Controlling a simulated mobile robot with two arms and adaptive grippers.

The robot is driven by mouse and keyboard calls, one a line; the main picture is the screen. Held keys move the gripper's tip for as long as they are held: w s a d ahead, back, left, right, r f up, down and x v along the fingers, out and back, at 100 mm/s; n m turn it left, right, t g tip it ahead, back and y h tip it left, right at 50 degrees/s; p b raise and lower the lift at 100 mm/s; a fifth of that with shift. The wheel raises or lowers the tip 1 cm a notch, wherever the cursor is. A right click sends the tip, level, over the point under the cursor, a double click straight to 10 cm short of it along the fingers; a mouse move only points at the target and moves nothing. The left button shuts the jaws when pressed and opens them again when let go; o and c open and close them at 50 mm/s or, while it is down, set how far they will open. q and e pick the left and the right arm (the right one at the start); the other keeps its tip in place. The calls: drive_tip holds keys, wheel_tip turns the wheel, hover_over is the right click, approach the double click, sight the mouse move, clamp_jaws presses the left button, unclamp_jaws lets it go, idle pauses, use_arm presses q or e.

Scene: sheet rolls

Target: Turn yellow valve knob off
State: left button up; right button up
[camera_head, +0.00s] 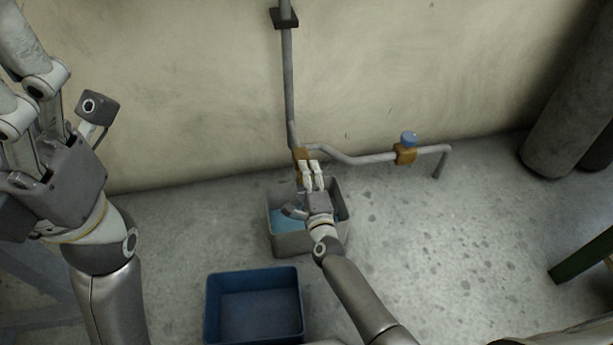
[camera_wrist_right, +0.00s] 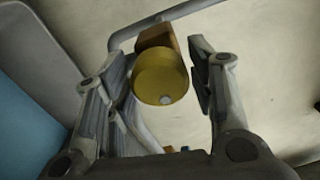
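The yellow valve knob (camera_wrist_right: 160,82) is a round cap on a brown valve block (camera_wrist_right: 158,36) at the pipe. In the right wrist view it sits between the fingers of my right gripper (camera_wrist_right: 162,62). The left finger is close to the knob, and a narrow gap shows beside the right finger. The right gripper looks open around the knob. In the head view my right gripper (camera_head: 311,170) is at the brown valve block (camera_head: 299,154) and hides most of the knob. My left gripper (camera_head: 68,102) is at the upper left, open and empty, away from the valve.
A grey bin (camera_head: 292,243) with blue water stands below the valve. A blue crate (camera_head: 254,276) is in front. A blue knob (camera_head: 408,138) sits on another valve block (camera_head: 404,154) to the right. The wall is behind the pipe (camera_head: 350,160).

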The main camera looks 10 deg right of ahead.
drive_tip(key=shift+o, duration=0.5)
drive_tip(key=shift+s, duration=0.55)
drive_tip(key=s, duration=1.1)
